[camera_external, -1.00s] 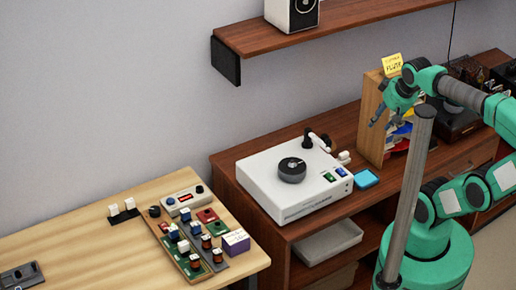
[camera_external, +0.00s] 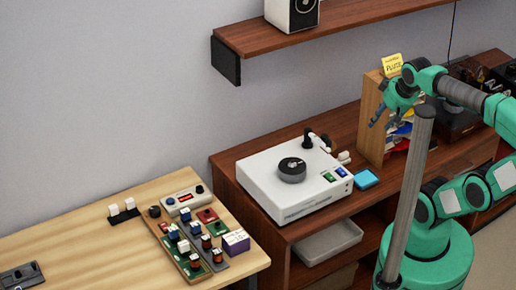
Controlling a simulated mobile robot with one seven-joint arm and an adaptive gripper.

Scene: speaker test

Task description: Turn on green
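A white box-shaped device (camera_external: 272,178) with a round dark knob (camera_external: 291,169) stands on the brown cabinet. Whether either is pressed is too small to tell. My gripper (camera_external: 376,118) is up at the right, in front of the wooden divider, above and to the right of the white device and apart from it. Its fingers are small and partly merge with the background, so their opening is unclear.
A light wooden table (camera_external: 70,228) at left bears circuit boards (camera_external: 190,245), a grey meter box (camera_external: 185,200) and a purple box (camera_external: 236,241). A cyan pad (camera_external: 366,179) lies right of the white device. A wooden divider (camera_external: 371,120) stands behind it. A shelf (camera_external: 330,25) hangs above.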

